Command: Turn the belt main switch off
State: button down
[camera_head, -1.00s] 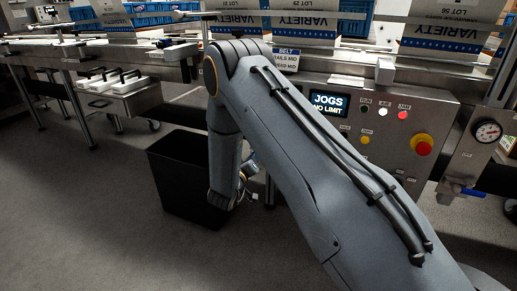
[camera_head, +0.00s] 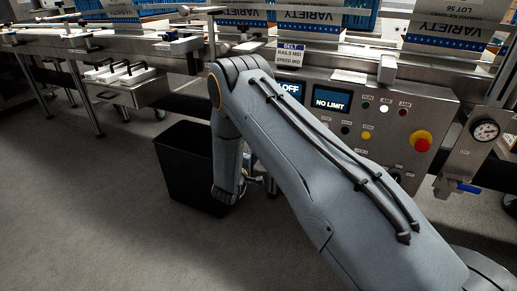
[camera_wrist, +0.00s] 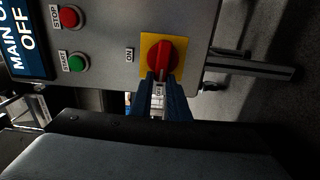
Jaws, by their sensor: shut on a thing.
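The belt main switch (camera_wrist: 165,50) is a red rotary knob on a yellow plate (camera_wrist: 147,43), in the upper middle of the wrist view. My gripper (camera_wrist: 165,78) is shut on the lower end of its red handle. The handle stands along the picture's vertical. An "ON" label (camera_wrist: 129,55) is left of the plate; a small label between the fingers is partly hidden. A display (camera_wrist: 27,40) at the left reads "MAIN O…" and "OFF", its edge cut off. In the head view my arm hides the switch and gripper; a partly covered display (camera_head: 289,90) shows "OFF".
A red stop button (camera_wrist: 70,17) and green start button (camera_wrist: 77,63) are left of the switch. In the head view, a red emergency button (camera_head: 421,141) is on the panel at right. A black bin (camera_head: 183,165) stands close by my arm's lower end.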

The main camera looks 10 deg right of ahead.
jog(key=shift+a+n, duration=0.15)
jog(key=shift+n, duration=0.25)
jog(key=c, duration=1.7)
grip_release()
jog(key=p+v, duration=0.1)
jog(key=v, duration=0.6)
jog(key=shift+s+a+f+p, duration=0.1)
jog(key=shift+s+a+p, duration=0.05)
jog(key=shift+s+p, duration=0.2)
